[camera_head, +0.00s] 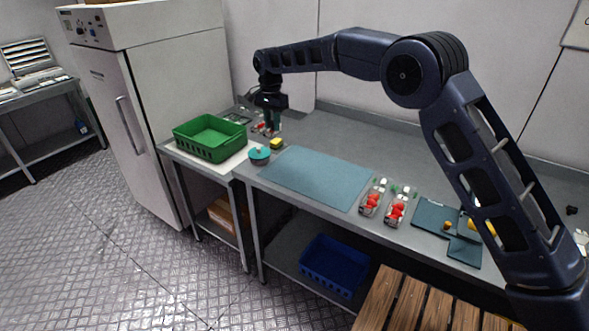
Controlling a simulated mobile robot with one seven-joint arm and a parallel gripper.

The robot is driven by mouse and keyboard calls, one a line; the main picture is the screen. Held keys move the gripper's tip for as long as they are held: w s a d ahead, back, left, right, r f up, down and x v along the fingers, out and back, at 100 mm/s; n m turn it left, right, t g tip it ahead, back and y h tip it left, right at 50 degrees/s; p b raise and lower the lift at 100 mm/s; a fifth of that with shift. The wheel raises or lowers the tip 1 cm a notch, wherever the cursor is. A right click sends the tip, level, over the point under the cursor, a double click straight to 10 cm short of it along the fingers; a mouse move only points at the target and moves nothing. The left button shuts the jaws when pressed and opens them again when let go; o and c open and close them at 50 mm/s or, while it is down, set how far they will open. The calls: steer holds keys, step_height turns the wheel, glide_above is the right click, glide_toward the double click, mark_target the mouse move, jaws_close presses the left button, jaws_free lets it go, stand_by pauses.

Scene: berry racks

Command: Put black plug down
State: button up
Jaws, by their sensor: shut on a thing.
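My gripper (272,124) is at the end of my dark arm, pointing down over the back left of the grey counter, to the right of the green crate. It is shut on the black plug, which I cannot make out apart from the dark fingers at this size. Red fruit in a small clear pack (259,128) lies right beside the fingers. I cannot tell whether the fingers or the plug touch the counter.
A green crate (197,151) stands left. A yellow block (277,143) and a teal round pot (259,155) stand near my gripper. A teal mat (318,178) lies bare at centre. Two red fruit packs (371,201) (397,208) lie right of it. A small black object (571,210) lies far right.

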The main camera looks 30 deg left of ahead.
mark_target(275, 172)
step_height(275, 172, down, 18)
steer(key=shift+f, duration=0.1)
stand_by(0.5)
steer(key=shift+f, duration=0.15)
steer(key=o, duration=0.9)
steer(key=shift+o, duration=0.2)
step_height(275, 172, up, 12)
steer(key=shift+r, duration=0.2)
